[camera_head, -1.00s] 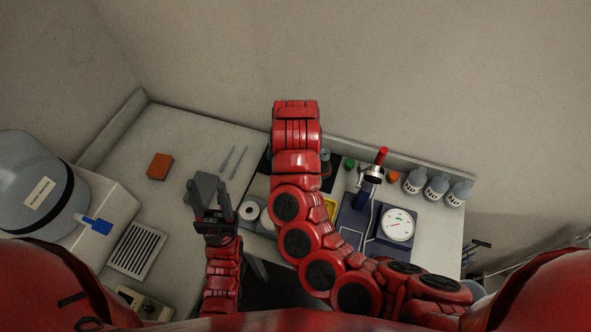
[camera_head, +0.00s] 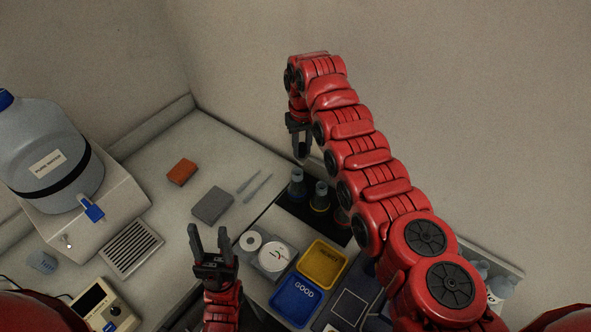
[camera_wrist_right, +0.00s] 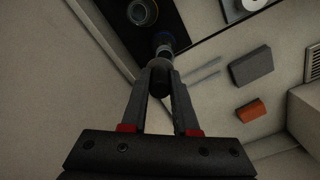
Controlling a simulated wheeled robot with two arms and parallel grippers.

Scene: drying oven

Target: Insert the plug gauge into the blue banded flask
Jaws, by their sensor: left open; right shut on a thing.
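Several small dark flasks stand on a black mat (camera_head: 285,211); the leftmost, the blue banded flask (camera_head: 297,186), stands nearest my right gripper. My right gripper (camera_head: 301,153) is above and just behind that flask. In the right wrist view its fingertips (camera_wrist_right: 159,78) are shut on the dark end of the plug gauge (camera_wrist_right: 158,82). The blue banded flask (camera_wrist_right: 164,41) lines up just beyond the gauge there; I cannot tell whether they touch. My left gripper (camera_head: 209,232) is open and empty at the front of the table, left of a white ring.
A yellow tray (camera_head: 322,264) and a blue tray marked GOOD (camera_head: 296,301) lie in front of the mat. A grey block (camera_head: 212,205) and an orange block (camera_head: 182,172) lie left. A large water jug (camera_head: 55,150) stands far left. Neighbouring flasks (camera_head: 319,197) stand close by.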

